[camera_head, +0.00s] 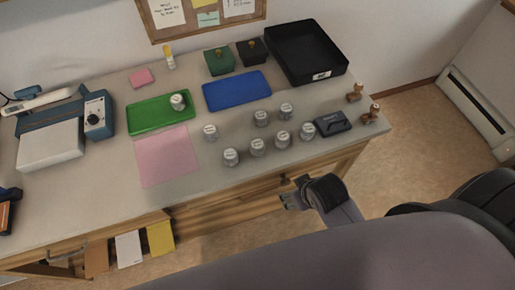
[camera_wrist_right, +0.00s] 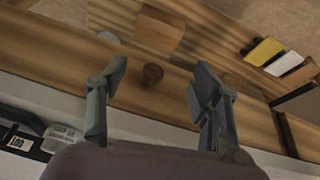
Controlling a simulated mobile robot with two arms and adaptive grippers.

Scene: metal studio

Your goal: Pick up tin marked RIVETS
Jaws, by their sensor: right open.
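Several small grey tins with pale lids stand upright on the workbench in the head view, among them one at the front left (camera_head: 231,157), one at the back (camera_head: 286,110) and one at the front right (camera_head: 306,132). One more tin (camera_head: 178,102) stands on the green tray (camera_head: 145,117). Their labels are too small to read, so I cannot tell which is marked RIVETS. My right gripper (camera_head: 290,198) is open and empty, in front of the bench's front edge, apart from the tins. Its spread fingers show in the right wrist view (camera_wrist_right: 158,80). My left gripper is not in view.
A blue tray (camera_head: 237,91), pink sheet (camera_head: 167,155) and black bin (camera_head: 306,53) lie around the tins. A dark box (camera_head: 332,123) sits beside the right tins. In the right wrist view, a round brown knob (camera_wrist_right: 152,74) on the wooden front shows between my fingers.

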